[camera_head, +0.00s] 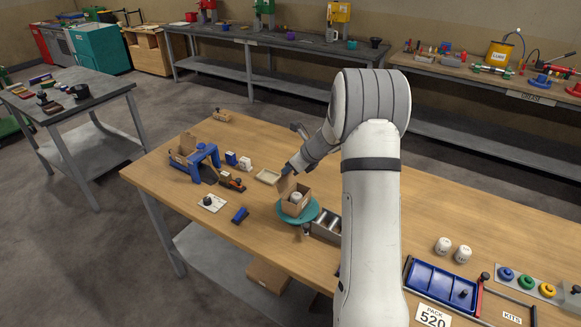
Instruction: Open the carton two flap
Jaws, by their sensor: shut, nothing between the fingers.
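A small open-topped brown carton (293,203) stands on a round teal plate (313,212) near the middle of the wooden bench. A white item (296,196) shows inside it. One cardboard flap (283,185) stands up at the carton's back left side. Which flap is the second one, I cannot tell. My gripper (287,169) is shut and empty, just above and behind the raised flap. Whether it touches the flap is too small to tell. My arm hides the bench right of the carton.
A metal tray (325,226) stands close right of the plate. A shallow beige tray (268,177) lies behind left. A blue stand (205,157) with cardboard is farther left. White jars (443,245) and a blue tray (440,285) lie right of my arm.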

